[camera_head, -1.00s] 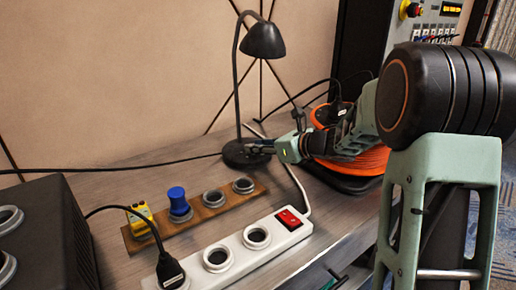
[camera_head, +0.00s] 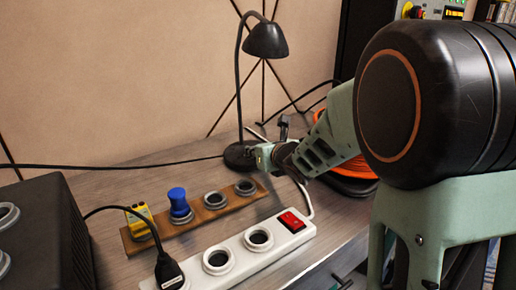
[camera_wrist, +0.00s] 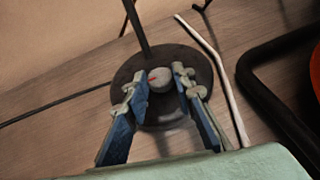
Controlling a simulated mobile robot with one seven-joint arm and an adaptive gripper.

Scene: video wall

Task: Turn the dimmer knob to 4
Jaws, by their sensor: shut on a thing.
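The dimmer knob (camera_wrist: 160,78) is a small pale round knob with a red mark on its left side. It sits on top of the round dark base (camera_wrist: 160,116) of a black desk lamp (camera_head: 266,40). In the wrist view my gripper (camera_wrist: 159,84) has one finger on each side of the knob and is shut on it. In the head view my gripper (camera_head: 254,155) reaches the lamp base (camera_head: 231,160) from the right and hides the knob. I cannot read any numbers around the knob.
A white power strip (camera_head: 277,238) with a red switch (camera_head: 292,222) lies in front. Behind it is a wooden strip (camera_head: 210,213) holding a yellow block (camera_head: 141,220) and a blue peg (camera_head: 178,202). A dark box (camera_head: 45,225) stands left. An orange cable reel (camera_head: 358,168) is right.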

